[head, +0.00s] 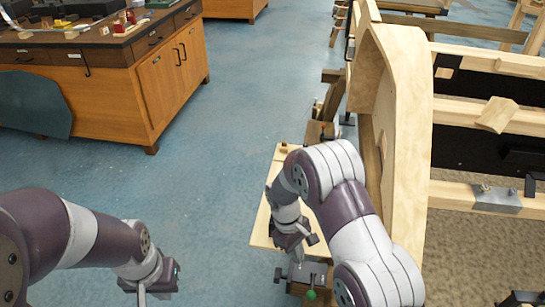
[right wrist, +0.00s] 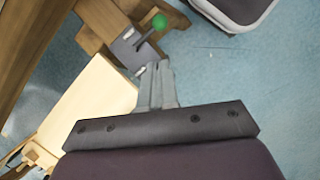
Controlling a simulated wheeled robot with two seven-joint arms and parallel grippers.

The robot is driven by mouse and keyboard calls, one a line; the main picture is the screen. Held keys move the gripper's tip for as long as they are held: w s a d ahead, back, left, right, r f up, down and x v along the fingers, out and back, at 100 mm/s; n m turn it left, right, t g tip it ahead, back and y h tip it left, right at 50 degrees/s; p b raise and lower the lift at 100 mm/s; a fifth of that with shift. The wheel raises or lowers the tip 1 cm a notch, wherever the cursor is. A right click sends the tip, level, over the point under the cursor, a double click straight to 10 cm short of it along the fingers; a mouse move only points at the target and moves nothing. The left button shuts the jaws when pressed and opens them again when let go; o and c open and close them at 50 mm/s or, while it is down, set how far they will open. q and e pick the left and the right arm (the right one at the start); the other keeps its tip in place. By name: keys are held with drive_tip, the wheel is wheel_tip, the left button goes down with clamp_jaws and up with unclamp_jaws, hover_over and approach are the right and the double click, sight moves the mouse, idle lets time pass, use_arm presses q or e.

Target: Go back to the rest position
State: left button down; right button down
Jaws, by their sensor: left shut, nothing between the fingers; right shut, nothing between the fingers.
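My left gripper (head: 142,292) is at the lower left of the head view, over the open blue floor, with its tips near the bottom edge. It holds nothing. My right gripper (head: 292,268) points down in the lower middle of the head view, beside a light wooden board and just above a dark metal fitting with a green knob. In the right wrist view its fingers (right wrist: 157,75) are together, with nothing between them. The fingers appear close to the fitting; I cannot tell whether they touch it.
A large wooden frame (head: 408,120) stands close to my right arm. The light board (head: 262,225) lies beside my right gripper. The green knob (head: 311,295) also shows in the right wrist view (right wrist: 160,22). A wooden workbench (head: 140,85) stands at upper left. Blue floor between is clear.

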drive_tip(key=s+d+r+m+t+y+p, duration=0.1)
drive_tip(key=s+d+r+m+t+p, duration=0.1)
drive_tip(key=s+r, duration=0.5)
drive_tip(key=s+d+r+m+t+y+p, duration=0.1)
drive_tip(key=s+d+r+m+p, duration=0.3)
drive_tip(key=s+r, duration=0.4)
wheel_tip(320, 180, up, 7)
drive_tip(key=shift+d+f+m+t+p, duration=0.15)
drive_tip(key=shift+d+m+t+p, duration=0.3)
drive_tip(key=shift+m, duration=0.65)
